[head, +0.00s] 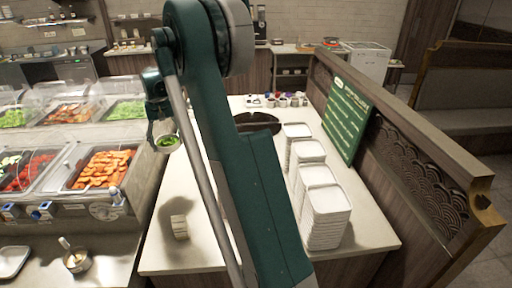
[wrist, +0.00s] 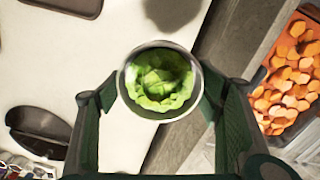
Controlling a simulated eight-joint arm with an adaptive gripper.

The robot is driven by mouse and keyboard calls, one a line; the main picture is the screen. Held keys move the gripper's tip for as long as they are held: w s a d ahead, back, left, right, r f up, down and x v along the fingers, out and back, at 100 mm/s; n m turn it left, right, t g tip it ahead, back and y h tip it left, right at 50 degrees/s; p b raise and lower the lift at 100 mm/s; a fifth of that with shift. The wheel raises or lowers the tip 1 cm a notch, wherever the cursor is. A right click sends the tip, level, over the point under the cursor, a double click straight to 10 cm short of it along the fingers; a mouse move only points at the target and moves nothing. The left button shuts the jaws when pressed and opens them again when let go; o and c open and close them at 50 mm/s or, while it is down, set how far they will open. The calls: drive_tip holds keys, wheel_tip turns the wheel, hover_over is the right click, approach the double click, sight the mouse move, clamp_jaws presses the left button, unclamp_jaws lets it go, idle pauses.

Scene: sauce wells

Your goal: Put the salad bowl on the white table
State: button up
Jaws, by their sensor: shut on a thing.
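The salad bowl (head: 167,143) is a small pale bowl with green leaves in it. In the wrist view the bowl (wrist: 160,82) sits between the two fingers, roughly level, with the leaves inside. My gripper (head: 161,126) is shut on the bowl and holds it up in the air. The white table (head: 192,246) is the pale counter in the middle of the head view; my arm hides part of its top. In the wrist view the bowl appears over the edge of the white table (wrist: 95,55), with the table surface to the left.
Tall stacks of white square dishes (head: 325,215) stand on the table's right side. Small cups (head: 283,101) are at the back. The food bar with orange slices (head: 103,168) is at left. A green sign (head: 344,112) stands at right.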

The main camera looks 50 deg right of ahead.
drive_tip(key=s+d+f+m+b, duration=0.1)
drive_tip(key=s+d+f+m, duration=0.2)
drive_tip(key=d+f, duration=1.2)
drive_tip(key=d, duration=0.3)
drive_tip(key=shift+s+d, duration=0.2)
drive_tip(key=shift+s, duration=0.05)
drive_tip(key=shift+f, duration=0.1)
hover_over(210, 174)
drive_tip(key=shift+s+f+b, duration=0.15)
drive_tip(key=shift+f+b, duration=0.15)
drive_tip(key=shift+f, duration=2.8)
drive_tip(key=shift+f, duration=0.1)
drive_tip(key=shift+f, duration=1.75)
drive_tip(key=shift+f+b, duration=0.15)
drive_tip(key=shift+b, duration=0.15)
